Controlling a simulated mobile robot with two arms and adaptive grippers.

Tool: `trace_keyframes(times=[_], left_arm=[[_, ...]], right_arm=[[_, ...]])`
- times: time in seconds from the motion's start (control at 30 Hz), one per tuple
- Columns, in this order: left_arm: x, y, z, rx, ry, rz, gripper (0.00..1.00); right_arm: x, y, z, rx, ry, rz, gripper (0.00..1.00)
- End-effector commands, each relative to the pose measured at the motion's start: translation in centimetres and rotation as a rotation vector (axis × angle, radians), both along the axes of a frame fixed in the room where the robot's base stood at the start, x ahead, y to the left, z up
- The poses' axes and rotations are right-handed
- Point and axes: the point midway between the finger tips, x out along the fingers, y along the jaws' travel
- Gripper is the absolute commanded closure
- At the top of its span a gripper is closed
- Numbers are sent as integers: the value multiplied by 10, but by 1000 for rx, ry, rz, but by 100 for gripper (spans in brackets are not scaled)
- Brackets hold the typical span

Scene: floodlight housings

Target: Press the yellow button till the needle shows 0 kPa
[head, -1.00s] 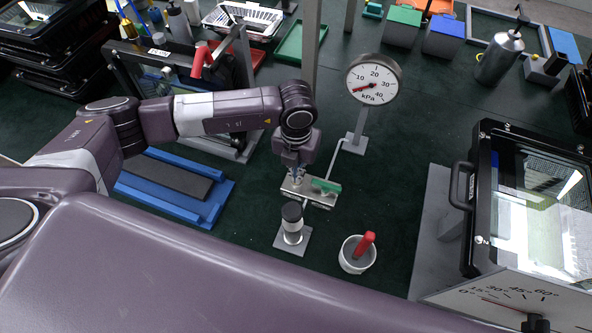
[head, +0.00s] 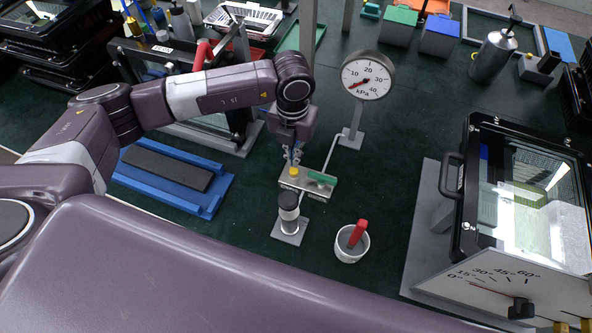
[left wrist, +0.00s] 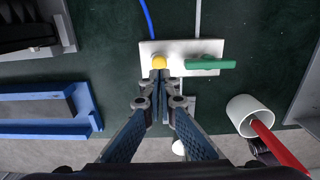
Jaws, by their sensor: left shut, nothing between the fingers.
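The yellow button (head: 294,171) sits on a small light plate (head: 309,187) beside a green handle (head: 322,178). In the left wrist view the button (left wrist: 159,62) lies just beyond my fingertips. My left gripper (head: 293,160) points down over the button with its fingers shut and empty; they also show in the left wrist view (left wrist: 160,82). I cannot tell for certain whether the tips touch the button. The round kPa gauge (head: 368,75) stands behind the plate. Its red needle points lower left, below the 10, near the low end; the 0 mark is not readable. My right gripper is out of view.
A floodlight housing (head: 530,200) is at the right. A blue cradle (head: 173,180) lies at the left. Green mat is clear around the gauge.

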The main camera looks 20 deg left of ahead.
Motion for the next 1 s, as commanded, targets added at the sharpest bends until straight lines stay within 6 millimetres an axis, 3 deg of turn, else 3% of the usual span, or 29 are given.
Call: trace_keyframes(times=[0.2, 0.4, 0.57, 1.0], left_arm=[[2, -2, 46, -2, -8, -3, 100], [1, -2, 76, -3, -7, -3, 100], [0, -2, 85, -3, -5, -4, 100], [0, -2, 86, -3, -5, -3, 100]], right_arm=[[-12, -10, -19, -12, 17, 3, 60], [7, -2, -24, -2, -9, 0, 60], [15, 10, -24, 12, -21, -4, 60], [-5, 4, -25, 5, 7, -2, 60]])
